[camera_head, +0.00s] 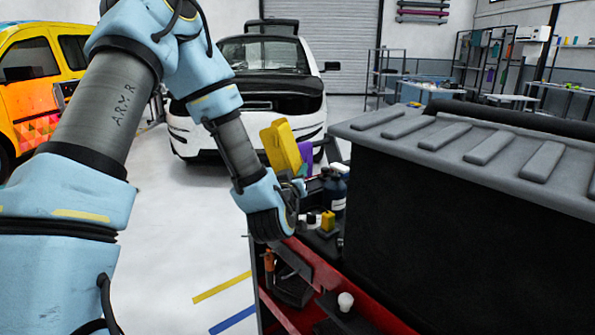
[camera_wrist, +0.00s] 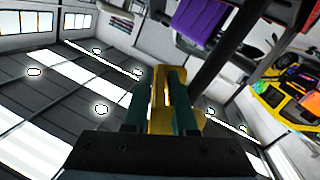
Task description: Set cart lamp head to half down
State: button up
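In the wrist view, the two teal fingers of my gripper (camera_wrist: 160,105) stand close together, one on each side of the yellow piece (camera_wrist: 160,116). The piece fills most of the gap and also shows behind the right finger. I cannot tell whether the fingers press on it.
A purple piece (camera_head: 305,153) is just right of the yellow one. A dark bottle (camera_head: 334,192) and a small yellow item (camera_head: 328,221) stand on the cart. A large black box with a grey ribbed lid (camera_head: 480,150) fills the right. A white car (camera_head: 268,90) stands behind; left floor is open.

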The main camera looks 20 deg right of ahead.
grip_shut()
dwell(1.4)
